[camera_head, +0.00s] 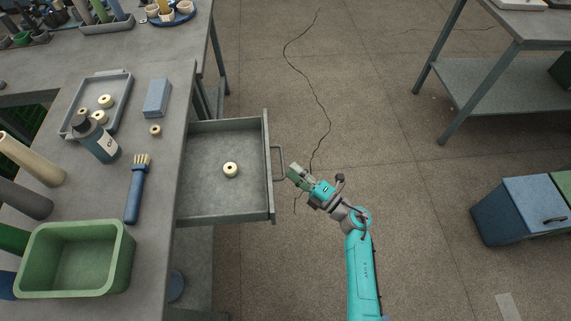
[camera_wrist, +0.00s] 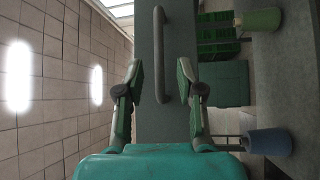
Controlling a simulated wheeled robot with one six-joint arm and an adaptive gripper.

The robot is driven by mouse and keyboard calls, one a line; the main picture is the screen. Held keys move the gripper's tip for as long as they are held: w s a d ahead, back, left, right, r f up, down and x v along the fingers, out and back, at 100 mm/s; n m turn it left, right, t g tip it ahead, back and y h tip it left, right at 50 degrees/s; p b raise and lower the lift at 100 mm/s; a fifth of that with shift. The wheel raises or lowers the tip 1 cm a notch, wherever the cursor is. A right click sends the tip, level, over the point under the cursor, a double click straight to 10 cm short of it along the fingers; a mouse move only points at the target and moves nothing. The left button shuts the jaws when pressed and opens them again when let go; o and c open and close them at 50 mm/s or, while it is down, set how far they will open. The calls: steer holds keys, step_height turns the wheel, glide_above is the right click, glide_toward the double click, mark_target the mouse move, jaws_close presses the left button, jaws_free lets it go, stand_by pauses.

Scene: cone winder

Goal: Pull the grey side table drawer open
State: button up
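The grey side table drawer (camera_head: 215,195) stands pulled well out of the table on the left in the head view. A small cream ring-shaped piece (camera_head: 230,169) lies inside it. Its bar handle (camera_head: 282,162) is on the front panel, facing my arm. My gripper (camera_head: 291,173) is just right of the handle. In the wrist view the handle (camera_wrist: 159,50) shows on the grey drawer front (camera_wrist: 148,115), between the lines of my two spread fingers (camera_wrist: 160,78). The fingers are open and do not visibly grip the handle; the exact gap is hard to tell.
The grey table (camera_head: 150,245) holds a green bin (camera_head: 122,277), a brush (camera_head: 134,198), a bottle (camera_head: 97,140) and a tray (camera_head: 123,83). A blue cabinet (camera_head: 515,212) and another table (camera_head: 490,88) stand right.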

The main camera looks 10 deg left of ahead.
steer(key=r+v, duration=0.1)
steer(key=v, duration=0.5)
steer(key=shift+s+d+f, duration=0.15)
steer(key=shift+d+f, duration=0.1)
steer(key=shift+f, duration=0.3)
steer(key=s+d+r+m+t+h, duration=0.1)
steer(key=s+d+r+m+h, duration=0.3)
steer(key=s+m, duration=0.5)
steer(key=s+d+r+m+t+h, duration=0.2)
steer(key=s+d+r+m+h, duration=0.3)
steer(key=s+m, duration=0.4)
steer(key=s+d+r+m+t+h, duration=0.1)
steer(key=s+d+r+m+h, duration=0.3)
steer(key=s, duration=1.6)
steer(key=d+m+h, duration=0.3)
steer(key=m, duration=0.3)
steer(key=shift+s+r+h, duration=0.25)
steer(key=shift+s+h, duration=0.05)
steer(key=shift+d, duration=0.15)
